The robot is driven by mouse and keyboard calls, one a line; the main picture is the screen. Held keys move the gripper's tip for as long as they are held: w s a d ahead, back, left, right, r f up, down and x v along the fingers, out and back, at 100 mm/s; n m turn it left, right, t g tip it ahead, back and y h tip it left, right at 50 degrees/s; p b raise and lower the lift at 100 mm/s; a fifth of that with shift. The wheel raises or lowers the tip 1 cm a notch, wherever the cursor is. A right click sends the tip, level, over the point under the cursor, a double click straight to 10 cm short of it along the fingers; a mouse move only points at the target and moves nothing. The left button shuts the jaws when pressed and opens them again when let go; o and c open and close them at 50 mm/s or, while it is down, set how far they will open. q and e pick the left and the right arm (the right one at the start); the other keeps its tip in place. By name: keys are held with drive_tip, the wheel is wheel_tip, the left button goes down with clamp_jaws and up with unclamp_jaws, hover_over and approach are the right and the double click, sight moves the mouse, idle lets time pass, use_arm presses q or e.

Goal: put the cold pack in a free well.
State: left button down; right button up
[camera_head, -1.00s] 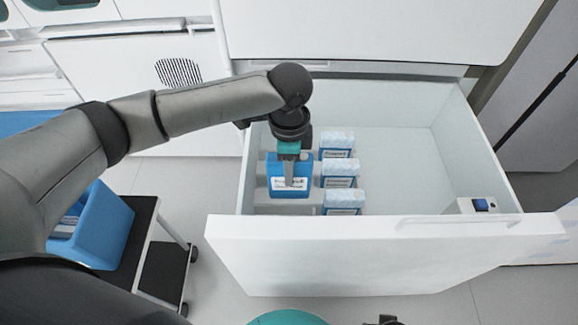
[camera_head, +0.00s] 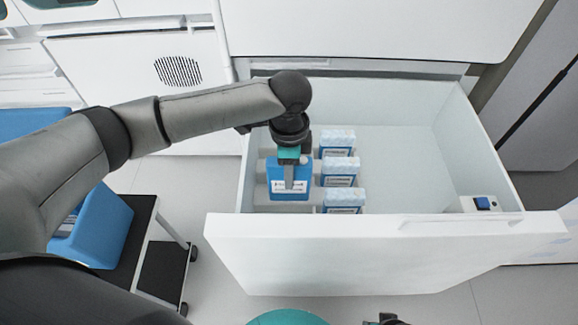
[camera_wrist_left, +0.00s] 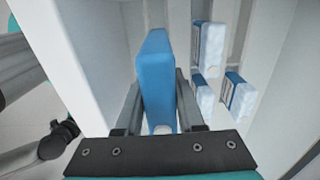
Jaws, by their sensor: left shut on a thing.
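The blue cold pack (camera_head: 289,179) with a white label is held upright by my left gripper (camera_head: 290,172), inside the open white drawer. In the left wrist view the cold pack (camera_wrist_left: 156,75) stands between the two fingers of the left gripper (camera_wrist_left: 158,105), which are shut on it. Three frosted packs with blue sides stand in a row just right of it: the back one (camera_head: 337,139), the middle one (camera_head: 339,167) and the front one (camera_head: 344,195). Grey well dividers (camera_head: 262,168) show left of the held pack. Its lower edge and the well floor beneath are partly hidden.
The drawer's front wall (camera_head: 380,255) stands close in front of the packs. A black-topped cart (camera_head: 125,225) with a blue bin (camera_head: 95,228) stands at the left.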

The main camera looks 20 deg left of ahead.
sight(289, 193)
use_arm(q)
drive_tip(key=shift+f+b, duration=0.35)
drive_tip(key=shift+f, duration=1.2)
drive_tip(key=shift+f, duration=0.15)
drive_tip(key=shift+f, duration=1.55)
drive_tip(key=shift+f+b, duration=0.1)
drive_tip(key=shift+b, duration=0.2)
drive_tip(key=shift+f+b, duration=0.45)
drive_tip(key=shift+f, duration=0.75)
